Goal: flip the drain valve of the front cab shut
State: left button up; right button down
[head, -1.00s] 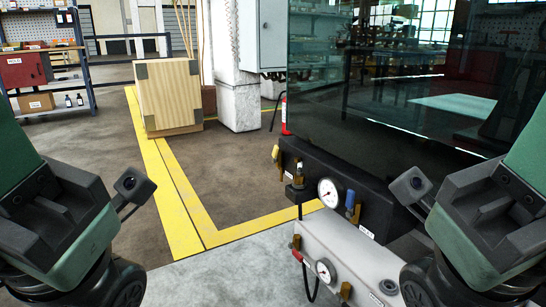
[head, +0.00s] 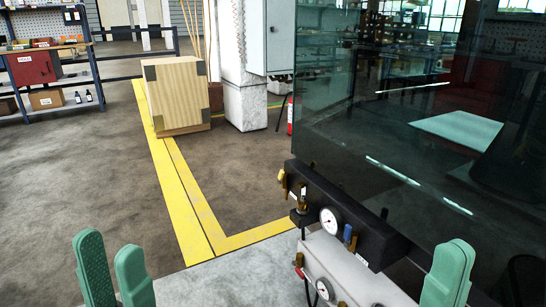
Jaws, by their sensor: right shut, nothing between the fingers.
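A black block (head: 380,240) under a large glass pane carries a round gauge (head: 329,219), a yellow-handled valve (head: 283,179) and a blue-handled valve (head: 347,233). In front of it, a light grey housing (head: 345,264) carries a second gauge (head: 324,289) and a red-handled valve (head: 299,272). Labels are too small to read, so I cannot tell which is the drain valve. My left gripper (head: 114,265) is open and empty, well left of the valves. My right gripper (head: 449,275) is shut and empty, right of the grey housing and apart from the handles.
The glass pane (head: 390,130) fills the right side above the black block. A shelf rack (head: 50,75) is at the far left. The floor between is clear.

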aim_at(282, 173)
jog(key=i+j, duration=0.15)
jog(key=j, duration=0.2)
jog(key=i+j+z, duration=0.1)
jog(key=j, duration=0.25)
jog(key=i+j, duration=0.25)
jog(key=j, duration=0.15)
jog(key=i+j, duration=0.15)
jog(key=j, duration=0.2)
jog(key=i+j+z, duration=0.1)
jog(key=j, duration=0.25)
jog(key=i+j, duration=0.2)
jog(key=j, duration=0.2)
jog(key=i+j+z, duration=0.1)
jog(key=j, duration=0.25)
jog(key=i+j, duration=0.15)
jog(key=j, duration=0.25)
